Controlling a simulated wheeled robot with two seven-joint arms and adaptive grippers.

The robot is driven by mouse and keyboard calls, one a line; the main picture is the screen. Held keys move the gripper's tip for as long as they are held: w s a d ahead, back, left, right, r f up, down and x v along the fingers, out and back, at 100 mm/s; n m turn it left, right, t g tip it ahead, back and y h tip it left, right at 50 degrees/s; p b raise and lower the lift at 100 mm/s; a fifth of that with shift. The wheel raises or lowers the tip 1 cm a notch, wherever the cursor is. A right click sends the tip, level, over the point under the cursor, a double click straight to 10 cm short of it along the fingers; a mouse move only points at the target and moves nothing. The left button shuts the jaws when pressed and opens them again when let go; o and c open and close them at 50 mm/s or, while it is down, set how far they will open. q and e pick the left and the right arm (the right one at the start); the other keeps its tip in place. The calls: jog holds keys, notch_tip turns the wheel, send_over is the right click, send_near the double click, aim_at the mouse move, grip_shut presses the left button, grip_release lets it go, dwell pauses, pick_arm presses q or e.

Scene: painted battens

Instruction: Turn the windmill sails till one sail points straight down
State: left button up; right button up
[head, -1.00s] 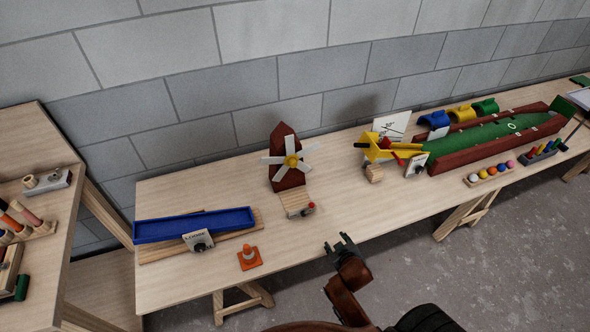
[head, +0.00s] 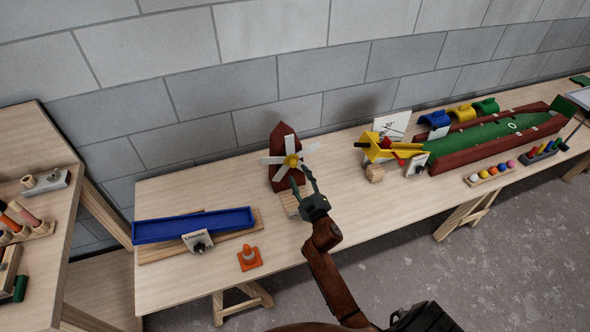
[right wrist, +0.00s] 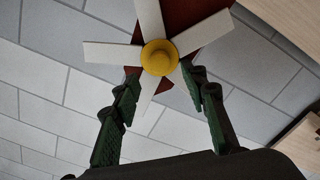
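The windmill has a dark red body (head: 283,133), several white sails (head: 271,160) and a yellow hub (head: 291,160). It stands at the back of the bench, near the wall. One sail points down and to the left, another almost straight up. My right gripper (head: 300,174) is open just in front of the lower sails. In the right wrist view its green fingers (right wrist: 162,78) are spread below the yellow hub (right wrist: 159,57), with a lower sail (right wrist: 147,95) between them. I cannot tell whether a finger touches a sail. My left gripper is not in view.
A wooden block (head: 289,204) in front of the windmill is partly hidden by my gripper. A yellow crane-like toy (head: 383,150) and a wooden cube (head: 374,173) are to the right.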

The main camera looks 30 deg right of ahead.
aim_at(294, 166)
jog(key=shift+b+x, duration=0.35)
jog(key=shift+x, duration=2)
grip_shut()
